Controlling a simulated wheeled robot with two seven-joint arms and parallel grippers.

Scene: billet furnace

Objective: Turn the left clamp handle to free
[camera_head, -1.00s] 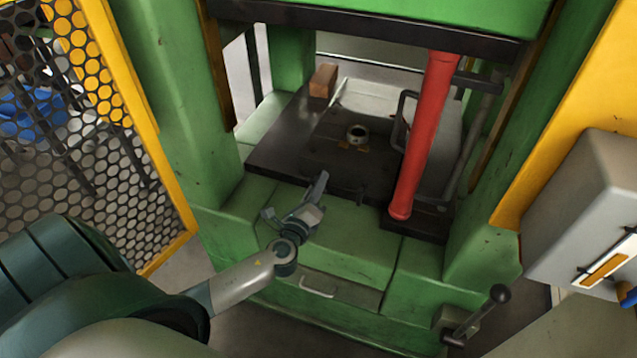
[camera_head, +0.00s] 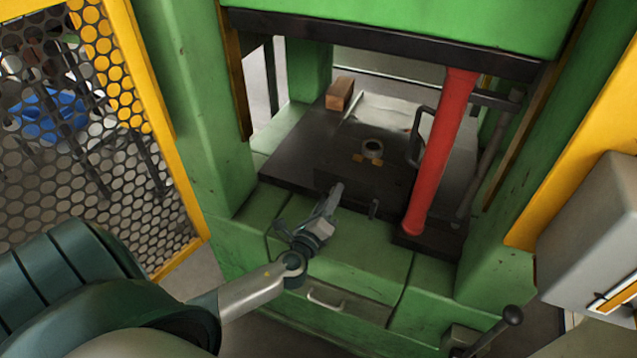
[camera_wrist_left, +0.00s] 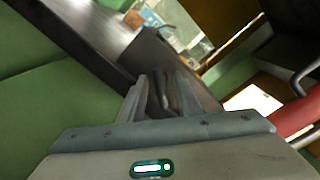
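My left gripper (camera_head: 335,190) is at the front edge of the dark press bed (camera_head: 290,165), left of its middle. The wrist view shows its two fingers (camera_wrist_left: 162,88) apart, with a dark upright piece (camera_wrist_left: 160,98) in the gap. This piece may be the left clamp handle; I cannot tell whether the fingers touch it. In the head view the gripper covers that spot, so the left handle is not clear there. A similar small dark handle (camera_head: 374,208) stands further right on the front edge. My right gripper is not in view.
A ring (camera_head: 372,149) and a brown block (camera_head: 340,94) are on the bed. Green press columns flank the opening. A yellow mesh guard (camera_head: 140,190) is at left, a grey box (camera_head: 595,225) at right.

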